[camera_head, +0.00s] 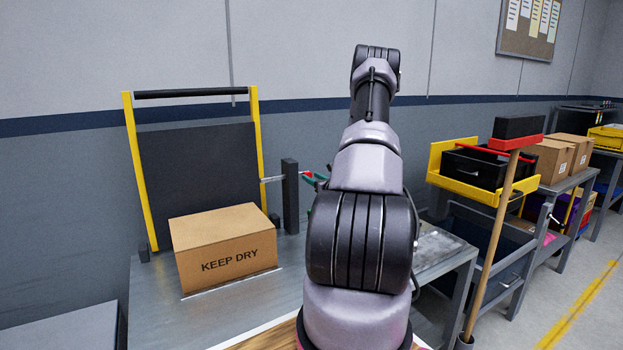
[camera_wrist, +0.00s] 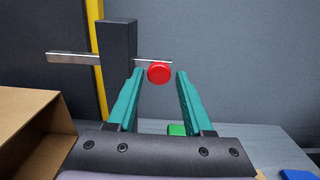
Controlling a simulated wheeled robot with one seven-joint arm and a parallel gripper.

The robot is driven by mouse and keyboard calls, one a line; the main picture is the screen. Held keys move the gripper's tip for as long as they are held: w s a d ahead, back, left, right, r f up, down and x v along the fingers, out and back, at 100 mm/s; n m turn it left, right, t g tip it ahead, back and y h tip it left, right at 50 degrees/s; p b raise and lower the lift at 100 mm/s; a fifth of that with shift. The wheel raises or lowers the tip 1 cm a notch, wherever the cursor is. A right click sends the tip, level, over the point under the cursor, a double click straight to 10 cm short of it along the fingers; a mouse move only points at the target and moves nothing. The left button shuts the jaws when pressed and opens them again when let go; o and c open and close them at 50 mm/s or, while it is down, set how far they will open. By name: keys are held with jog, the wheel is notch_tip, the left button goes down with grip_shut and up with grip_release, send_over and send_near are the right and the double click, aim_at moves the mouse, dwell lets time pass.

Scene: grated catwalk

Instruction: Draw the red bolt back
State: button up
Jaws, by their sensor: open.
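The red bolt's round red knob (camera_wrist: 159,73) shows in the wrist view, between the tips of my open gripper (camera_wrist: 158,76). I cannot tell whether the fingers touch it. Its metal bar (camera_wrist: 72,57) runs level through a dark upright post (camera_wrist: 117,45) and sticks out left past the yellow frame edge (camera_wrist: 97,90). In the head view the bar (camera_head: 271,179) reaches from the post (camera_head: 290,195) to the yellow-sided frame with a black panel (camera_head: 198,175). There my arm hides most of my gripper; a teal finger and a bit of red show beside the post.
A cardboard box marked KEEP DRY (camera_head: 225,245) stands on the metal bench (camera_head: 150,310) before the panel. A small green block (camera_wrist: 176,129) lies below the knob. A broom (camera_head: 497,230), a yellow shelf with a black bin (camera_head: 475,168) and more boxes stand to the right.

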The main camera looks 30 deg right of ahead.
jog(key=shift+w, duration=0.55)
grip_shut()
jog(key=d, duration=0.7)
jog(key=shift+s+d, duration=0.2)
jog(key=shift+s, duration=0.05)
grip_release()
